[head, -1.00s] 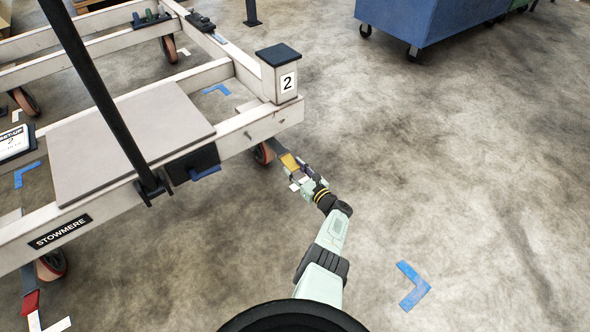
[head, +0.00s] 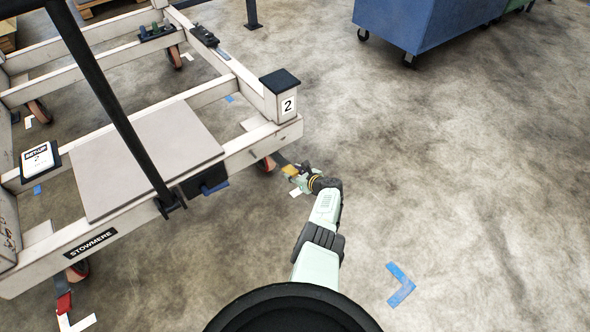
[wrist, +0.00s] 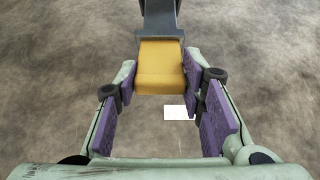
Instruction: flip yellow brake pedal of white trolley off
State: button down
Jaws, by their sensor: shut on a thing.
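The white trolley (head: 240,146) stands at the left, with a black-capped corner post marked 2. Its yellow brake pedal (head: 290,170) sticks out low beside the orange-brown caster (head: 265,164) under that corner. My gripper (head: 297,175) reaches it from the right, close to the floor. In the wrist view the yellow pedal (wrist: 160,68) lies on a dark grey arm between my purple-padded fingers (wrist: 158,84), and they are shut on it. The finger contact is partly hidden in the head view. I cannot tell the pedal's exact tilt.
A red pedal (head: 64,303) sits at the trolley's near left caster. A black upright bar (head: 110,110) crosses in front of the trolley. A blue cart (head: 410,25) stands at the back right. The floor to the right is clear apart from a flat blue corner mark (head: 400,285).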

jog(key=shift+w+r+g+h+p, duration=0.1)
jog(key=shift+r+g+h+p, duration=0.25)
jog(key=shift+p, duration=0.2)
jog(key=c, duration=1)
grip_release()
jog(key=shift+c, duration=0.2)
jog(key=shift+a, duration=0.1)
